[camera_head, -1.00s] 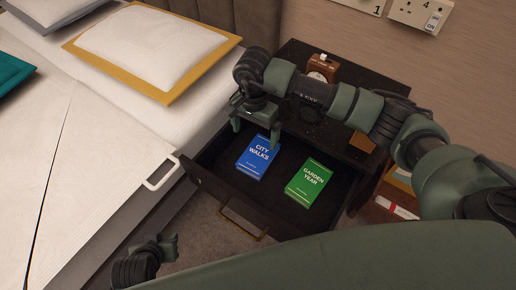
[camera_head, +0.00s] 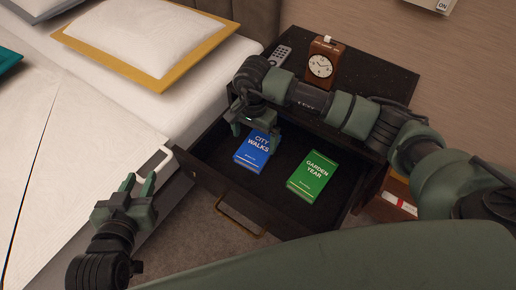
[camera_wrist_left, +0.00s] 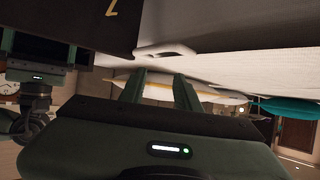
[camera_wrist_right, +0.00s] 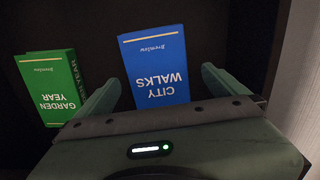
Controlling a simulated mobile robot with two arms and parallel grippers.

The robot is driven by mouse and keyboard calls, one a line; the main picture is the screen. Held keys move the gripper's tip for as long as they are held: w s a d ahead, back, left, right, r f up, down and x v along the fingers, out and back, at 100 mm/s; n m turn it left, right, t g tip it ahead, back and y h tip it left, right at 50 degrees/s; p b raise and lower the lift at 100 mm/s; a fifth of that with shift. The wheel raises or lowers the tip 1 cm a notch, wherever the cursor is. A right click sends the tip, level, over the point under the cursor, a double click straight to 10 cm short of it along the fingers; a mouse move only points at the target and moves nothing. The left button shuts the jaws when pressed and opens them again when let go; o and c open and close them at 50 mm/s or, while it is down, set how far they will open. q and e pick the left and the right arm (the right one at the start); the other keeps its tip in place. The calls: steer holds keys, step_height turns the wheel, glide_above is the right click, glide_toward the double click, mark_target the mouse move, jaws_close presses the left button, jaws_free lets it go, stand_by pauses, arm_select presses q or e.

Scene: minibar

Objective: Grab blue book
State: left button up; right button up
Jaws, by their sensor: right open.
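The blue book (camera_head: 253,151), titled City Walks, lies cover up in the open drawer (camera_head: 208,188). My right gripper (camera_head: 256,128) is open just above its far end. In the right wrist view the blue book (camera_wrist_right: 155,66) shows between the two spread fingers, and I see no contact. My left gripper (camera_head: 139,187) is at the lower left, over the side of the bed and outside the drawer. Its two fingers stand apart with nothing between them, as the left wrist view (camera_wrist_left: 157,88) also shows.
A green book (camera_head: 314,176), Garden Year, lies to the right of the blue one with a gap between. A clock (camera_head: 321,66) and a remote (camera_head: 280,55) stand on the nightstand (camera_head: 372,73) behind. The bed (camera_head: 75,150) is at the left.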

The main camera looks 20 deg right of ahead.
mark_target(257, 148)
steer(key=f, duration=0.1)
steer(key=f+b, duration=0.1)
steer(key=f, duration=0.2)
steer(key=shift+d+f, duration=0.3)
steer(key=shift+f, duration=0.15)
steer(key=c, duration=1.5)
arm_select(q)
step_height(257, 148, up, 6)
steer(key=w+d+t+h, duration=0.1)
steer(key=w+t, duration=0.1)
steer(key=t, duration=0.1)
steer(key=shift+w+d+r+t, duration=0.25)
steer(key=shift+w+d+t, duration=0.05)
steer(key=shift+w+t, duration=0.1)
steer(key=shift+s, duration=0.1)
